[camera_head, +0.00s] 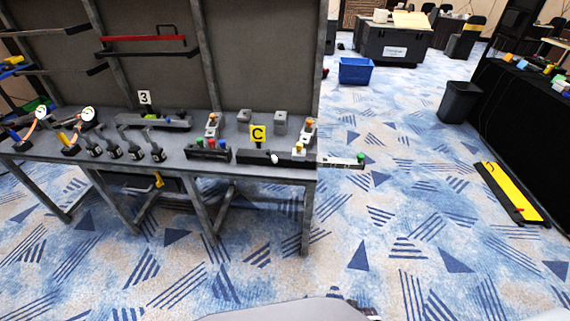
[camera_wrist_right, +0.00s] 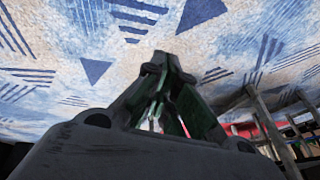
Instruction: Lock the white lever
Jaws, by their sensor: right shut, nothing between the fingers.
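A grey metal workbench (camera_head: 180,160) stands at the left of the head view with several small devices on its top. A small white knob or lever end (camera_head: 275,159) shows on a long black block (camera_head: 262,157), by the yellow C sign (camera_head: 258,132). Its exact lever position is too small to tell. My right gripper (camera_wrist_right: 168,62) is shut and empty in the right wrist view, with carpet behind it, away from the bench devices. My left gripper is in neither view.
A blue bin (camera_head: 356,71), a dark bin (camera_head: 460,102) and a yellow-and-black board (camera_head: 511,193) stand or lie on the carpet. The carpet before the bench is clear.

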